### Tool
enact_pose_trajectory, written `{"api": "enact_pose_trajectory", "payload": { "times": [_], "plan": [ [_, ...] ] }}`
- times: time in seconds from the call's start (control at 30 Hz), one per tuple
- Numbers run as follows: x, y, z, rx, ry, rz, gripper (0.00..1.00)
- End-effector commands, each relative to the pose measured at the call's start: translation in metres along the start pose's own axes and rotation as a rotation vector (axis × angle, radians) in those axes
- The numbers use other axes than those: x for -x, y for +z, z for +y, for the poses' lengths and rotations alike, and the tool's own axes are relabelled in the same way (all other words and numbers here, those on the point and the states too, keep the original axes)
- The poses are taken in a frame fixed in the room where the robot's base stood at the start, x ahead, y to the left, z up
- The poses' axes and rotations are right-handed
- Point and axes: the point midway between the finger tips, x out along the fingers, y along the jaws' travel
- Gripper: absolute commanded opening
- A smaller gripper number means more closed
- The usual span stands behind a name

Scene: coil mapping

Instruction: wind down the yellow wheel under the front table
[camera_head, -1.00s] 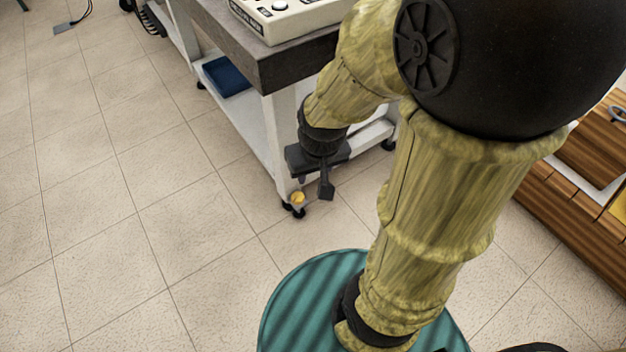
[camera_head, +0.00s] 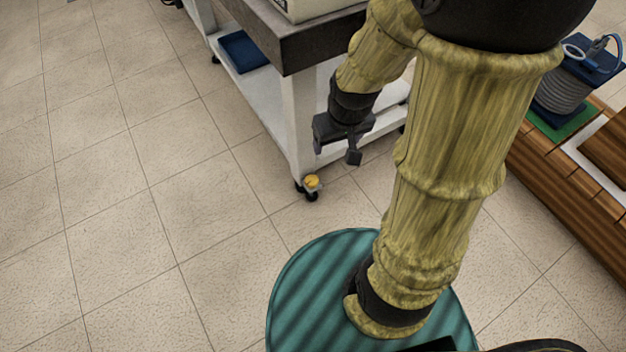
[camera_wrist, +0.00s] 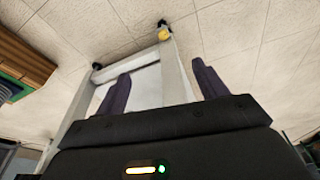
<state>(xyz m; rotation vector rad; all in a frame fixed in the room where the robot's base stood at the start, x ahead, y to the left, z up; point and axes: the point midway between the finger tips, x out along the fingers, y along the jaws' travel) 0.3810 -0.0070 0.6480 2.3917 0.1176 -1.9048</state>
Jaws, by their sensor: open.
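The yellow wheel (camera_head: 312,181) is a small round knob low on the near leg of the front table (camera_head: 322,42), just above a black caster. It also shows in the wrist view (camera_wrist: 164,34), at the end of the white leg, beyond the fingertips. My gripper (camera_head: 340,148) is above and slightly right of the wheel in the head view, beside the table leg, pointing down. In the wrist view my gripper (camera_wrist: 160,82) has its two dark fingers wide apart with nothing held between them. The gripper and the wheel are apart.
The table has a white lower shelf with a blue item (camera_head: 243,51) on it. A wooden bench (camera_head: 570,165) stands at the right, with a coil-like device (camera_head: 562,92) on a green mat. The tiled floor at the left is clear.

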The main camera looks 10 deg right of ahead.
Motion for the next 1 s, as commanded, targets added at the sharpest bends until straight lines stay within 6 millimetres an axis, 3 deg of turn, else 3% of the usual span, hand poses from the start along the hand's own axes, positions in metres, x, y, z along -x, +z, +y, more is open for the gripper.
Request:
{"api": "enact_pose_trajectory", "payload": {
  "times": [0.03,0.4,0.8,1.0],
  "plan": [
    [-0.021,-0.006,0.003,0.033,-0.008,-0.009,0.71],
    [-0.153,-0.047,0.02,0.296,-0.092,0.016,0.71],
    [-0.302,-0.057,0.038,0.466,-0.173,0.123,0.71],
    [-0.34,-0.056,0.042,0.501,-0.179,0.164,0.71]
  ]
}}
